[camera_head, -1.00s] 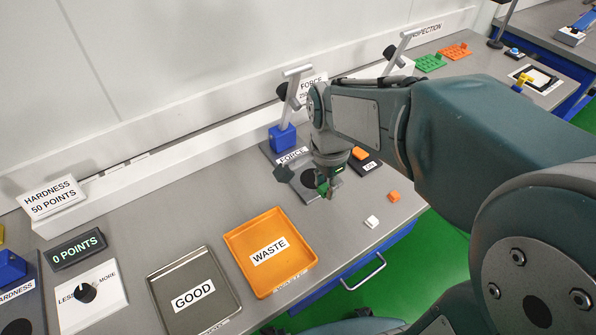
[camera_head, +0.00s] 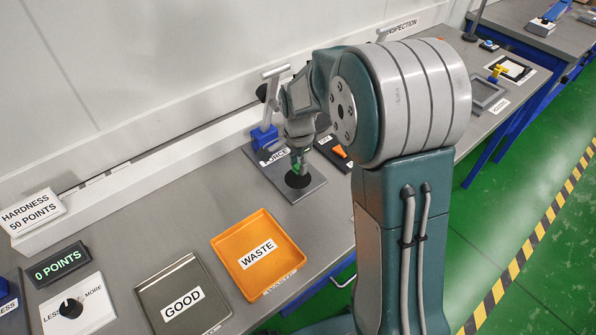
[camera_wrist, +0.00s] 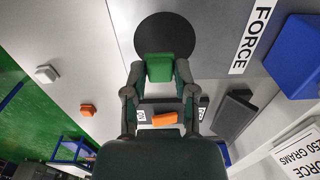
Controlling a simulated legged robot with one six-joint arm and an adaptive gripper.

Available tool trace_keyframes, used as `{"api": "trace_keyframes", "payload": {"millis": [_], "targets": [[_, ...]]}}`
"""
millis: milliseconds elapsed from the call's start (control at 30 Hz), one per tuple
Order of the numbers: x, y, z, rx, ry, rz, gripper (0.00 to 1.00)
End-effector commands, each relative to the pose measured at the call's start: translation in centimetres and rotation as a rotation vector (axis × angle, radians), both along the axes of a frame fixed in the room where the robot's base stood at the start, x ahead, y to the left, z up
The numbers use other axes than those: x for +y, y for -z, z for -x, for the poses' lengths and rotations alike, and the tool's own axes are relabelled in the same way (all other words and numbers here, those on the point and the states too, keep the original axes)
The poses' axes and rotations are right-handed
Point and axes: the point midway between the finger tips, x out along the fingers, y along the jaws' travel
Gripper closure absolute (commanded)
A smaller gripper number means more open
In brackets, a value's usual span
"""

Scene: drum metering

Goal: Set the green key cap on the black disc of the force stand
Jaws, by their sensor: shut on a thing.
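The green key cap (camera_wrist: 160,68) is held between the fingertips of my gripper (camera_wrist: 159,80) in the wrist view. The black disc (camera_wrist: 166,32) of the force stand shows just beyond the cap there, partly covered by it. In the head view my gripper (camera_head: 296,165) is over the black disc (camera_head: 299,179), pointing down, with a bit of green showing at its tips. The force stand (camera_head: 268,125) has a blue block, a grey post and a FORCE label. I cannot tell whether the cap touches the disc.
An orange WASTE tray (camera_head: 291,273) and a grey GOOD tray (camera_head: 218,318) lie left of the stand. In the wrist view an orange cap (camera_wrist: 165,118) sits on a dark pad, and a white cap (camera_wrist: 46,74) and another orange cap (camera_wrist: 87,110) lie on the bench.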

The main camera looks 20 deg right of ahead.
Motion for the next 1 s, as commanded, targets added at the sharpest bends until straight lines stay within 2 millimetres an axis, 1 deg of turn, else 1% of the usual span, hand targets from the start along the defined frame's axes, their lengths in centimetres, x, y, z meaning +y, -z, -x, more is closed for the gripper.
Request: {"api": "trace_keyframes", "payload": {"millis": [167, 300, 333, 667, 700, 767, 1000], "targets": [[-0.1, 1.3, -0.8, 0.001, 0.0, 0.0, 0.81], [-0.1, 3.5, -0.6, 0.003, 0.0, 0.0, 0.81], [-0.1, 3.7, -0.7, 0.002, 0.0, 0.0, 0.81], [-0.1, 4.1, -0.7, 0.0, 0.0, 0.0, 0.81], [-0.1, 4.1, -0.7, 0.0, 0.0, 0.0, 0.55], [-0.1, 4.1, -0.7, -0.001, 0.0, 0.0, 0.3], [-0.1, 4.1, -0.7, 0.0, 0.0, 0.0, 0.3]]}}
